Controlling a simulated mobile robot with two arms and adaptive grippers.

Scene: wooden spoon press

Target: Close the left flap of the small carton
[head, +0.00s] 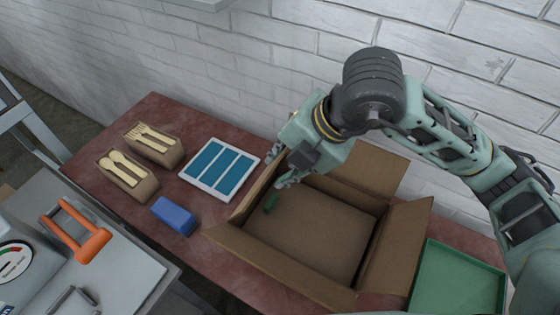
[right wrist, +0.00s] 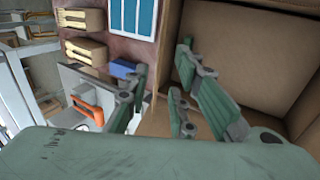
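The small carton (head: 310,226) stands open on the table. Its front flap (head: 268,262), right flap (head: 398,248) and back flap (head: 368,166) are folded outward. The left flap (head: 251,197) stands up at the carton's left side, partly hidden by my gripper. My right gripper (head: 276,172) is open at the far end of that side. In the right wrist view its spread fingers (right wrist: 160,78) are on both sides of the brown cardboard edge. Contact is unclear. A small green piece shows inside by the left wall; I cannot tell whether it is a fingertip. My left gripper is out of view.
A white tray with blue panels (head: 221,169) lies left of the carton, near a blue block (head: 174,216) and two boxes of wooden cutlery (head: 128,174). A green tray (head: 457,277) is at the right. An orange-handled press (head: 75,232) stands at lower left. A brick wall rises behind.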

